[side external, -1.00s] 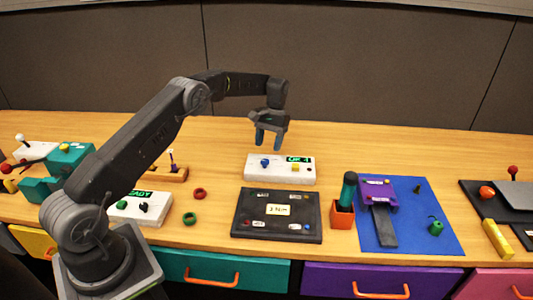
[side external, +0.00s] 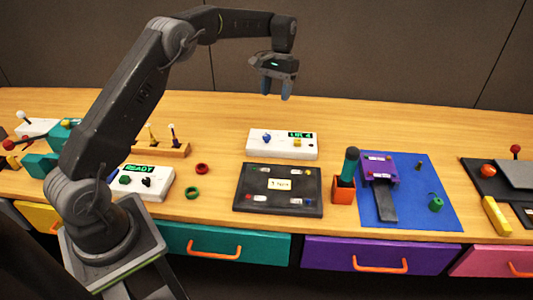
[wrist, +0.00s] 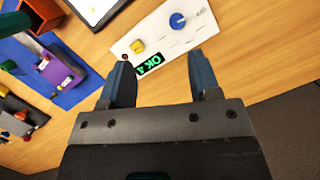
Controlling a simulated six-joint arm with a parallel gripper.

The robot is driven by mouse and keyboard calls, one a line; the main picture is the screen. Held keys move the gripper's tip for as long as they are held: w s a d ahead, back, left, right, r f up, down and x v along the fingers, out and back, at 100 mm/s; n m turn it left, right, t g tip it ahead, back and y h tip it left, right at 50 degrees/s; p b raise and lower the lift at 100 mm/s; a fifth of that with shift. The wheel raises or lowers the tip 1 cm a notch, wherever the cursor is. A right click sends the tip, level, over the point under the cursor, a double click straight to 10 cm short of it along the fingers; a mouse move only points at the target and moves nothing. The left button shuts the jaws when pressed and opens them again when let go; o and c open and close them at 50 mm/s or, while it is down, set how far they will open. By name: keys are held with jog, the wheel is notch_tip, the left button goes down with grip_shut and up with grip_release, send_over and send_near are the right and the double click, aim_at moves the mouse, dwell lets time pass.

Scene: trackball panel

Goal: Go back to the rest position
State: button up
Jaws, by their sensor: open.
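My gripper (side external: 277,90) hangs in the air above the back of the wooden table, higher than the white panel (side external: 258,152) behind the black board. Its two blue fingers are apart with nothing between them. In the wrist view my gripper (wrist: 160,80) is also open and empty. My gripper touches nothing.
A black board (side external: 250,202) lies in front of the white panel. An orange holder (side external: 343,190) with a dark green cylinder (side external: 350,163) stands right of it, beside a blue mat (side external: 410,215). A white READY box (side external: 155,190) and two rings lie left. The back table is clear.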

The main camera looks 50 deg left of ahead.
jog(key=s+d+r+m+t+y, duration=0.1)
jog(key=s+d+r+t, duration=0.1)
jog(key=s+d+r, duration=0.35)
jog(key=s+d+r+m+t, duration=0.1)
jog(key=s+d+r+t, duration=0.15)
jog(key=s+r, duration=0.55)
jog(key=s+d+f+m+t, duration=0.1)
jog(key=s+d+f+t, duration=0.1)
jog(key=s, duration=0.7)
jog(key=s+d+f+m+t, duration=0.1)
jog(key=s+d, duration=0.3)
jog(key=s, duration=0.6)
jog(key=shift+s+f+t, duration=0.15)
jog(key=shift+f+t, duration=0.2)
jog(key=shift+f, duration=0.1)
